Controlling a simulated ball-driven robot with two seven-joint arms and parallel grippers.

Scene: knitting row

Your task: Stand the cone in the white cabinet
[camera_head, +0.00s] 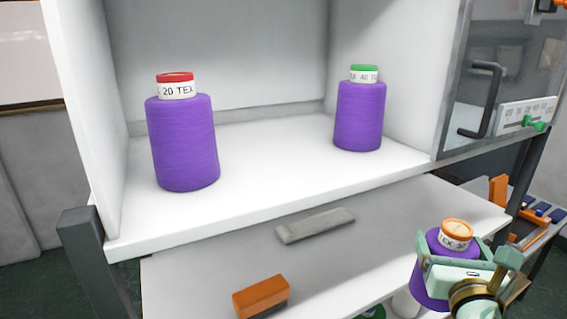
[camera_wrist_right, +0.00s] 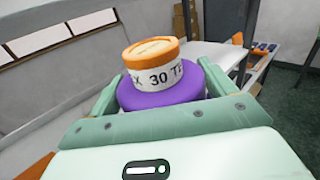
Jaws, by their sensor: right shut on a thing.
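A purple cone with an orange top and a white label (camera_head: 436,242) is in my right gripper (camera_head: 452,262) at the lower right of the head view, in front of the shelf. It also shows in the right wrist view (camera_wrist_right: 160,97), upright or nearly so between the two green fingers, its lower part hidden. The white cabinet (camera_head: 260,185) is open at the front. Inside it stand a purple cone with a red top (camera_head: 184,140) at the left and one with a green top (camera_head: 360,115) at the right. My left gripper is not in view.
Below the cabinet floor is a grey surface (camera_head: 215,270) with a grey bar (camera_head: 315,225) and an orange block (camera_head: 261,296) on it. A metal-framed door with a dark handle (camera_head: 480,100) stands at the right. The cabinet floor between the two standing cones is clear.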

